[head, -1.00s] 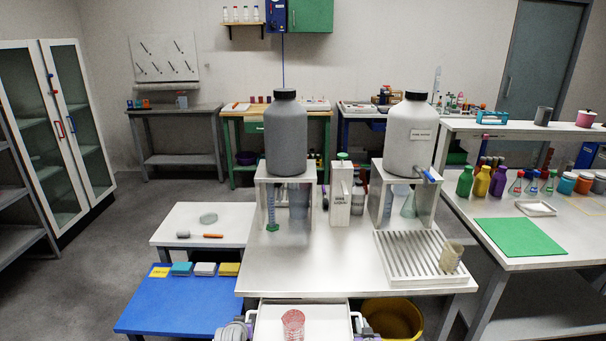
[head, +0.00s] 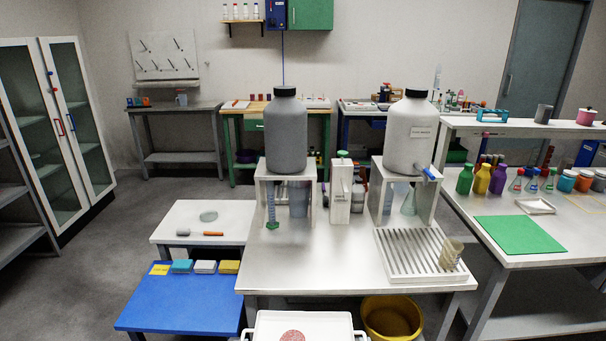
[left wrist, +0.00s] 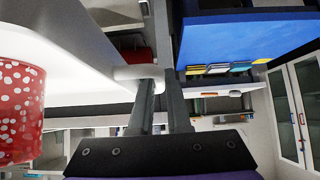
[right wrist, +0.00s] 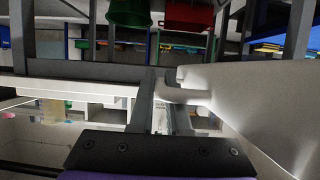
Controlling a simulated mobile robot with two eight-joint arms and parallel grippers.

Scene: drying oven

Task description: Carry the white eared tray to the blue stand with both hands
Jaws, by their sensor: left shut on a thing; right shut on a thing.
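The white eared tray (head: 330,322) is at the bottom edge of the head view, in front of the metal table, with its near part cut off. A red cup with white dots stands on it; the cup (left wrist: 18,110) shows in the left wrist view. My left gripper (left wrist: 160,88) is shut on one ear of the tray (left wrist: 138,72). My right gripper (right wrist: 160,92) is shut on the other ear (right wrist: 190,96). The low blue stand (head: 175,305) is to the left of the tray and also shows in the left wrist view (left wrist: 250,42).
Several sponges (head: 205,267) and a yellow label lie along the blue stand's back edge; its front is clear. The metal table (head: 320,270) carries two big bottles and a ribbed drain tray (head: 410,262). A yellow bucket (head: 392,318) stands right of the white tray.

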